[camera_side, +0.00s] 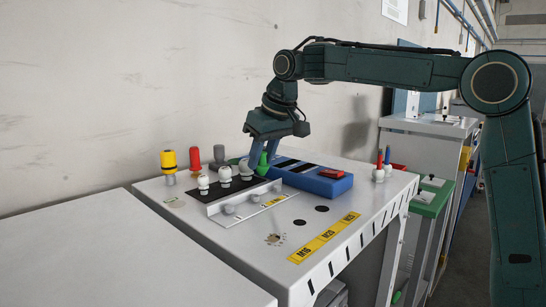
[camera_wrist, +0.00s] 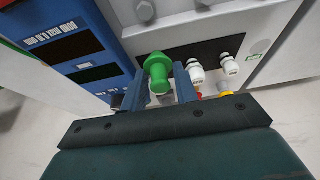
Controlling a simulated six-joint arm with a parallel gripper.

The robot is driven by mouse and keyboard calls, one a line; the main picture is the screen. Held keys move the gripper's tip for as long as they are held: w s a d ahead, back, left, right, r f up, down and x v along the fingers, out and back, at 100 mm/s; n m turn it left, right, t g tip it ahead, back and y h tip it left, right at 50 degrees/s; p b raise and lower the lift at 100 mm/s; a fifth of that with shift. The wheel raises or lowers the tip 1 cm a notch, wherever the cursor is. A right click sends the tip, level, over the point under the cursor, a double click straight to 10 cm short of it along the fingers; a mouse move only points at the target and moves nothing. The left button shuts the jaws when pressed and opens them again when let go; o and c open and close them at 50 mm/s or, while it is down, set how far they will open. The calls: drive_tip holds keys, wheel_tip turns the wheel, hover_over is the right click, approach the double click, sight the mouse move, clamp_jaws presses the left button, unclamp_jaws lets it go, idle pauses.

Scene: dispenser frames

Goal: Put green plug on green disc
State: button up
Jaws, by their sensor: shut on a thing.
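The green plug (camera_side: 263,163) is held upright between the fingers of my gripper (camera_side: 264,153), beside the blue block's left end. In the wrist view the green plug (camera_wrist: 158,70) sits between the two blue-grey fingers of my gripper (camera_wrist: 160,92), which is shut on it. I cannot tell whether the plug's lower end touches the surface below. A dark green patch (camera_side: 235,161) shows just behind the white-topped plugs, partly hidden; I cannot tell whether it is the green disc. A small pale greenish disc (camera_side: 174,202) lies at the bench's left.
White-topped plugs (camera_side: 225,174) stand close left of my gripper on a black strip. A low metal rail (camera_side: 240,200) is in front. A blue block (camera_side: 322,184) is right. Yellow (camera_side: 168,161) and red (camera_side: 195,158) plugs stand at left.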

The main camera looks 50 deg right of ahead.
sight(265, 160)
drive_tip(key=shift+f, duration=1.4)
drive_tip(key=shift+f, duration=0.2)
drive_tip(key=o, duration=0.9)
drive_tip(key=shift+o, duration=0.2)
drive_tip(key=shift+r, duration=0.1)
drive_tip(key=v, duration=1.2)
drive_tip(key=shift+r, duration=0.15)
drive_tip(key=shift+c, duration=0.8)
